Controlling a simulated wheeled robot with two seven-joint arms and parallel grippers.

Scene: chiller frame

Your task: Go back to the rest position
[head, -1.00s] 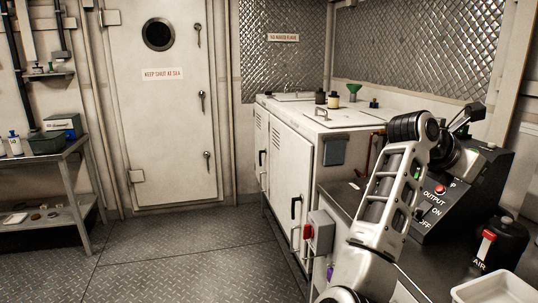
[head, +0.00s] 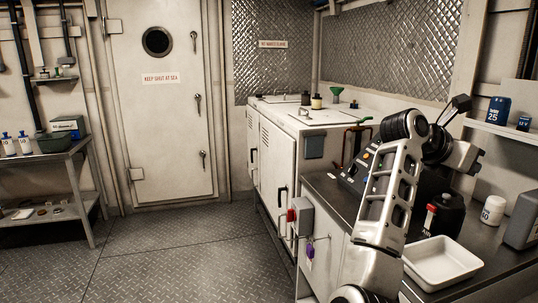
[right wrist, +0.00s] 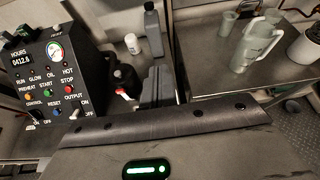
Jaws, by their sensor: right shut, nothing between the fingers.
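My right arm rises from the bottom of the head view, bent at a dark joint, over the front of the worktop. My right gripper (head: 460,104) is the dark piece at the arm's end, pointing up and to the right. It is shut and empty, above the worktop and apart from everything around it. The right wrist view shows a dark and grey part of my own arm with a green light across the bottom; no fingertips show there. My left gripper is not in view.
The black control panel (right wrist: 60,75) stands on the worktop, partly behind my arm. A white tray (head: 441,264), a black can with a red part (head: 443,216) and a white bottle (head: 493,210) are right of my arm. Jugs (right wrist: 258,45) show in the wrist view. The floor (head: 185,250) is clear.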

